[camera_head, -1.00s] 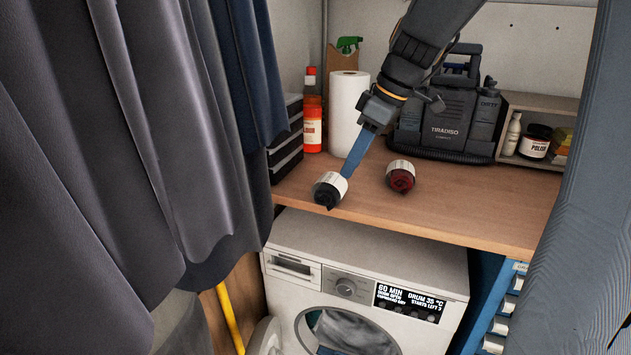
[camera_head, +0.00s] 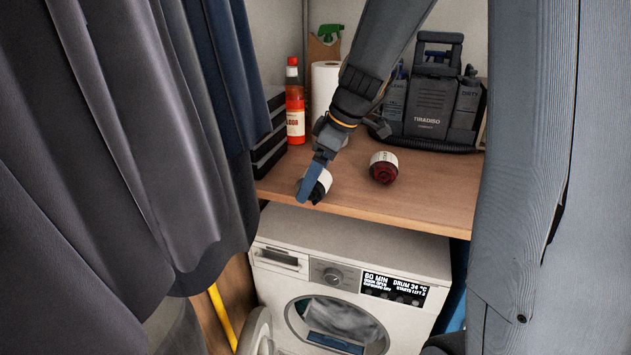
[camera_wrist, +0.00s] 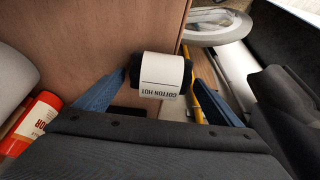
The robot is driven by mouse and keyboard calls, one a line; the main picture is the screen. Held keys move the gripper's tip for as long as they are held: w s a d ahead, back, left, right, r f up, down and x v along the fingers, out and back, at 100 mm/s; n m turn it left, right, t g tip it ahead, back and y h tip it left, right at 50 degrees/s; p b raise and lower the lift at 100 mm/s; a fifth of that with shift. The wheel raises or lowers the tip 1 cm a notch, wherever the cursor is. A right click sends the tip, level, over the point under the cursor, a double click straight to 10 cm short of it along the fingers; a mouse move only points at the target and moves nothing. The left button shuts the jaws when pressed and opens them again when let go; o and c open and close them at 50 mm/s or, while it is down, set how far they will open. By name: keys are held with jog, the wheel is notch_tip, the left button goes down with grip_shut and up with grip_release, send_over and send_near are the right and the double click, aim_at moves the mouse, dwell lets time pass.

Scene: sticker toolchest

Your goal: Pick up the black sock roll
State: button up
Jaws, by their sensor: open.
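The black sock roll (camera_head: 323,184) has a white label band and lies near the front edge of the wooden shelf. In the wrist view its label (camera_wrist: 161,74) reads "COTTON HOT" upside down, with dark ends showing at both sides. My gripper (camera_head: 309,192) is at the roll, a blue finger covering part of it in the head view. In the wrist view the blue fingers of my gripper (camera_wrist: 160,80) are apart, one on each side of the roll. Whether either finger touches it I cannot tell.
A dark red roll with a white label (camera_head: 384,167) lies to the right on the shelf (camera_head: 425,195). Behind stand a red bottle (camera_head: 295,105), a paper towel roll (camera_head: 324,88) and a black machine (camera_head: 430,108). A washing machine (camera_head: 350,245) is below; curtains (camera_head: 130,130) hang left.

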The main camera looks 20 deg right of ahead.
jog(key=shift+f, duration=0.1)
jog(key=c, duration=1.1)
jog(key=shift+c, duration=0.2)
